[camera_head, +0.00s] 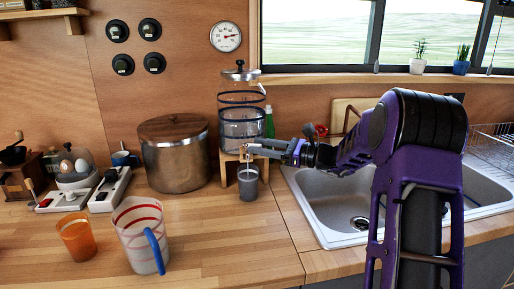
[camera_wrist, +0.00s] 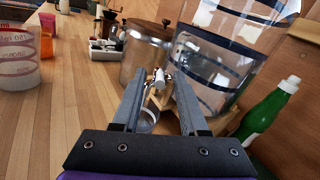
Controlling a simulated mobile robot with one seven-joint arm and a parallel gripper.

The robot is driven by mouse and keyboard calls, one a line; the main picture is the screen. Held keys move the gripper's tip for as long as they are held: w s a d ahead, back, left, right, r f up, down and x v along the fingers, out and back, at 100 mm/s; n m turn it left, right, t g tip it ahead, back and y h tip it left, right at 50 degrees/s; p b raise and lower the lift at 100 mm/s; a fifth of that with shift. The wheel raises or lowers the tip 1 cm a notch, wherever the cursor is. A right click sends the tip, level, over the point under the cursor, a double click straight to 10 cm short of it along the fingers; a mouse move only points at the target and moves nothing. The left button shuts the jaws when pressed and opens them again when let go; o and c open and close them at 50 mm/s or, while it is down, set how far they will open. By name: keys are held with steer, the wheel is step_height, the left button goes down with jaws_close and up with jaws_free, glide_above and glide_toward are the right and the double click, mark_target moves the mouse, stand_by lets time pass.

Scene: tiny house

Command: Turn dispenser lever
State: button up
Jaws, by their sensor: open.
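The glass dispenser (camera_head: 242,118) with dark bands stands on a small wooden stand (camera_head: 228,158) on the counter, left of the sink. In the wrist view the dispenser (camera_wrist: 217,65) rises just beyond my gripper. Its small tap with a light lever (camera_wrist: 159,76) shows between my finger tips. My gripper (camera_head: 250,149) reaches in from the right at the tap's height; in the wrist view my gripper (camera_wrist: 160,85) is open with a finger on either side of the lever. I cannot tell whether a finger touches it. A grey cup (camera_head: 248,181) stands below the tap, partly hidden by the fingers in the wrist view.
A large metal pot (camera_head: 174,157) with a wooden lid stands left of the dispenser. A green bottle (camera_wrist: 267,112) is close on the right in the wrist view. The sink (camera_head: 335,205) lies under my arm. A measuring jug (camera_head: 138,240) and orange cup (camera_head: 77,238) stand front left.

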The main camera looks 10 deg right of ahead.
steer(key=shift+w+a, duration=0.3)
steer(key=shift+a, duration=0.25)
jaws_close()
steer(key=shift+d+r+g+y+p, duration=0.15)
steer(key=shift+g+y+p, duration=0.15)
steer(key=shift+g+p, duration=0.15)
steer(key=n+g+p, duration=0.1)
steer(key=n+g+y+p, duration=0.1)
steer(key=p, duration=0.1)
steer(key=shift+w+d+r, duration=0.1)
steer(key=shift+w, duration=0.2)
steer(key=n+g+p, duration=0.2)
steer(key=g, duration=0.1)
steer(key=w+n+g+y+p, duration=0.1)
steer(key=n+g+p, duration=0.1)
steer(key=g, duration=0.1)
steer(key=shift+d+f+g, duration=0.1)
steer(key=shift+f+g, duration=0.1)
steer(key=shift+g, duration=0.05)
steer(key=shift+w+n+g+p, duration=0.1)
steer(key=shift+n+g+p, duration=0.3)
steer(key=shift+g, duration=0.1)
